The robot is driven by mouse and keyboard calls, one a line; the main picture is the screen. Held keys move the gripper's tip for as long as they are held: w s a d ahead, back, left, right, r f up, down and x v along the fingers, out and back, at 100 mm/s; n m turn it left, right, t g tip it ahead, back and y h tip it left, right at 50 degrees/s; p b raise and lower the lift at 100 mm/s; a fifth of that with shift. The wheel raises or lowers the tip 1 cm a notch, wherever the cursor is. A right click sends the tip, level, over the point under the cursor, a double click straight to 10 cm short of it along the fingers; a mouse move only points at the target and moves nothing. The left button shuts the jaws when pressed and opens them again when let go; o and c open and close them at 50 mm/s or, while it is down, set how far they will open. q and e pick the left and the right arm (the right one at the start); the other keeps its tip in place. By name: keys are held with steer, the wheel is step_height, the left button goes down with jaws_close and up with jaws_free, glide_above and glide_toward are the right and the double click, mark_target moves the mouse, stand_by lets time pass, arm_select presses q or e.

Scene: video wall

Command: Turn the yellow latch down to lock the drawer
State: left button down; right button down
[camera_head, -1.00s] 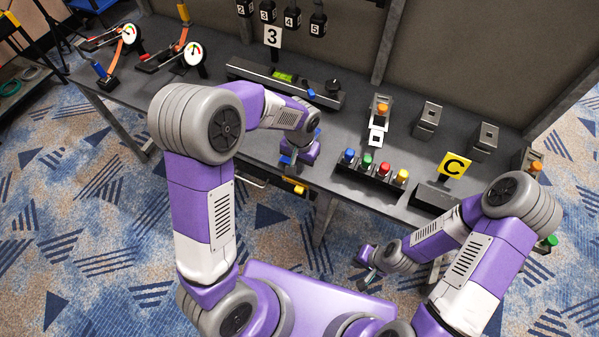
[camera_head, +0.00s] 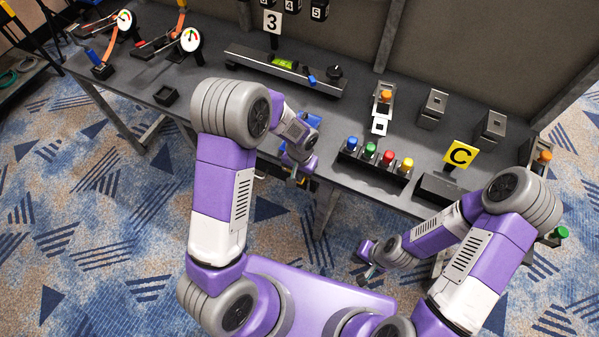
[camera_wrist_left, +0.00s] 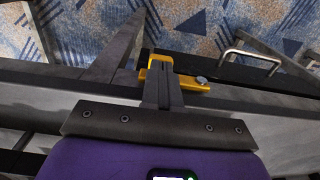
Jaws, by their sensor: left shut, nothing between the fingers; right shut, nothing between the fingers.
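The yellow latch (camera_wrist_left: 190,82) is at the table's front edge in the left wrist view. One arm of it runs to the right, ending near a grey bolt-like part, and a short part stands up at its left. My left gripper (camera_wrist_left: 162,88) is shut and empty. Its fingers overlap the middle of the latch in this view; whether they touch it I cannot tell. In the head view my left gripper (camera_head: 292,180) is at the front edge and hides most of the latch. The drawer's metal handle (camera_wrist_left: 250,58) is right of the latch. My right gripper (camera_head: 369,273) is shut and empty, low in front of the table.
On the table are a row of coloured buttons (camera_head: 378,160), a long panel with a knob (camera_head: 285,68), a yellow C sign (camera_head: 460,154), gauges (camera_head: 190,40) and a small black tray (camera_head: 166,95). Open carpet lies in front.

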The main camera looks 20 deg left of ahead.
mark_target(303, 181)
arm_select(q)
steer(key=shift+d+f, duration=0.15)
steer(key=shift+f, duration=0.15)
stand_by(0.4)
steer(key=shift+s+d+f+b, duration=0.1)
steer(key=shift+d+f+b, duration=0.1)
steer(key=shift+f+b, duration=0.25)
steer(key=shift+d+f+b, duration=0.2)
steer(key=shift+f+b, duration=0.15)
steer(key=shift+f, duration=0.1)
steer(key=shift+f+b, duration=0.65)
steer(key=shift+f, duration=0.45)
steer(key=shift+r, duration=0.15)
